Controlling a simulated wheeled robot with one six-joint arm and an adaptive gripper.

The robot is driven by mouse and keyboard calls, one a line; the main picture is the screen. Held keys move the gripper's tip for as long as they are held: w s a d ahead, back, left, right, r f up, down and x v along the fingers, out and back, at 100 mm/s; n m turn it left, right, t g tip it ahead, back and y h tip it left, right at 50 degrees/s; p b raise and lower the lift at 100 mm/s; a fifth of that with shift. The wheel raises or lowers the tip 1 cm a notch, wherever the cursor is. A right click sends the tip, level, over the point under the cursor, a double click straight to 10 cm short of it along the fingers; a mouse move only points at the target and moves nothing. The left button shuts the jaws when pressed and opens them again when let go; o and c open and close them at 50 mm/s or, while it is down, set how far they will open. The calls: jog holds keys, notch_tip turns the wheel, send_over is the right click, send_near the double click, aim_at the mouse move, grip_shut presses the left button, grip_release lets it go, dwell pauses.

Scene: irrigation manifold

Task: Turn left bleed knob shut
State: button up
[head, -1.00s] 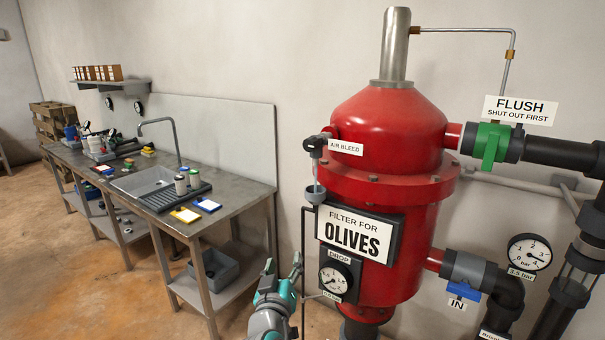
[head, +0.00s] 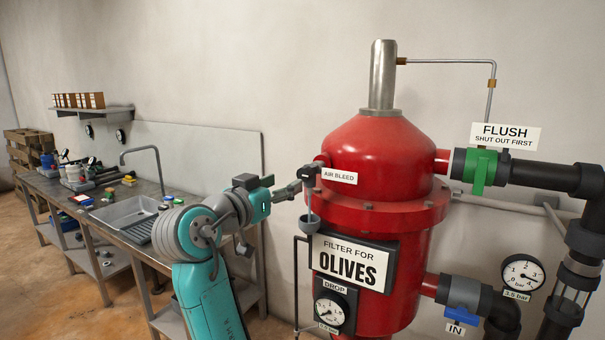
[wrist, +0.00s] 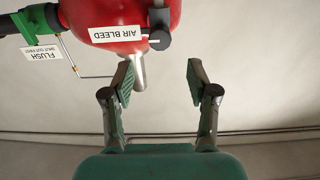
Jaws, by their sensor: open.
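The dark bleed knob (head: 309,172) sits at the left end of a short fitting on the red filter tank (head: 375,150), beside the AIR BLEED label (head: 339,177). My gripper (head: 297,188) is raised just left of the knob in the head view and overlaps its edge there. In the wrist view, which is upside down, the knob (wrist: 159,40) shows beyond the fingertips, lined up with the gap between them. My gripper (wrist: 160,72) is open and empty, with both fingers apart from the knob.
A small grey cup (head: 309,223) and thin drain pipe hang below the knob. A green-handled FLUSH valve (head: 481,168) and a blue-handled IN valve (head: 462,292) are on the right. A sink bench (head: 110,235) stands left. Bare wall lies behind my gripper.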

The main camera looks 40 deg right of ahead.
aim_at(302, 174)
jog(key=x, duration=0.9)
jog(key=shift+w+d+f, duration=0.1)
jog(key=shift+d, duration=0.25)
grip_shut()
